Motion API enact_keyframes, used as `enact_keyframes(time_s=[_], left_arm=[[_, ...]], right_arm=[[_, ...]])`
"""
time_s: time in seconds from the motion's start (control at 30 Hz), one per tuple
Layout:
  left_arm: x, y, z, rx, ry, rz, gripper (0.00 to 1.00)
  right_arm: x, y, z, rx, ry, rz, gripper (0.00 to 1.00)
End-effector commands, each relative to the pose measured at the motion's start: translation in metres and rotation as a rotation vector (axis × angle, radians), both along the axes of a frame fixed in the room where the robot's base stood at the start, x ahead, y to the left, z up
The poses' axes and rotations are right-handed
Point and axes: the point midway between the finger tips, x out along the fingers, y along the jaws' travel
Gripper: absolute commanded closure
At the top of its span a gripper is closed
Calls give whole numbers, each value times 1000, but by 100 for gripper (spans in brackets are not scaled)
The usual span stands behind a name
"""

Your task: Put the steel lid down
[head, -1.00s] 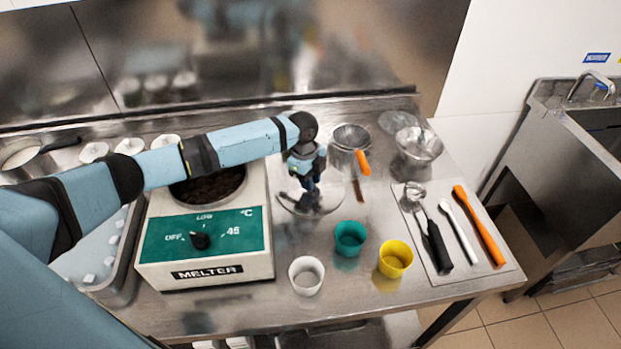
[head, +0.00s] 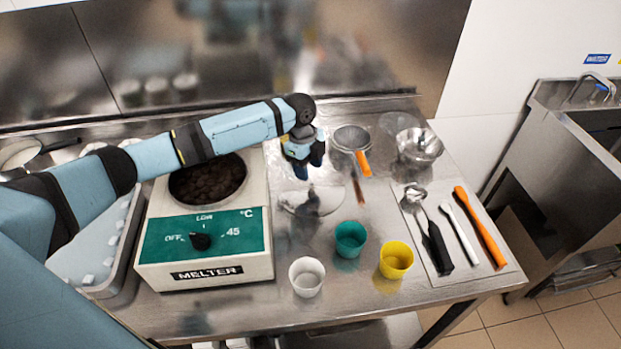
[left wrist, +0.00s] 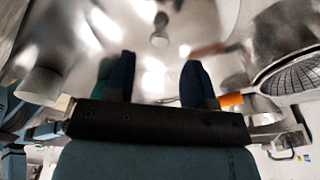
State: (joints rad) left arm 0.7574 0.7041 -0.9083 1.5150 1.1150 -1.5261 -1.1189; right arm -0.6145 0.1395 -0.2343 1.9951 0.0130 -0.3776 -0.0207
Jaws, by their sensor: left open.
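The steel lid (head: 322,202) lies on the steel table to the right of the melter, and its shine blends with the tabletop. In the left wrist view its knob (left wrist: 160,30) stands up beyond my fingertips, clear of them. My left gripper (head: 309,170) is above the lid. In the left wrist view its two dark blue fingers (left wrist: 160,75) are spread with nothing between them. My right gripper is not in view.
The melter (head: 205,262) has an uncovered round well of dark contents. A sieve (head: 352,138) with an orange handle is right of my gripper. White, teal (head: 350,238) and yellow (head: 396,259) cups stand in front. Utensils lie on a mat (head: 418,262) at right.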

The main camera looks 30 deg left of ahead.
Motion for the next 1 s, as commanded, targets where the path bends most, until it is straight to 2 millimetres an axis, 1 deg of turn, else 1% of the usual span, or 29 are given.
enact_keyframes(time_s=[0.03, 0.2, 0.3, 0.4, 0.57, 1.0], left_arm=[[1, 2, 12, 0, -3, -2, 50], [2, 7, 45, 0, -2, -1, 50], [2, 9, 58, 0, -1, 0, 50], [2, 10, 67, 0, -1, 0, 50], [2, 10, 72, -1, 0, -1, 50], [2, 10, 72, -1, 0, 0, 50]], right_arm=[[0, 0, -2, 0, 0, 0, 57], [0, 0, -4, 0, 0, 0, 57], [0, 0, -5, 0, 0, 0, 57], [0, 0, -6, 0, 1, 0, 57], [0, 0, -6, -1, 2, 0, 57], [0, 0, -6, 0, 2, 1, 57]])
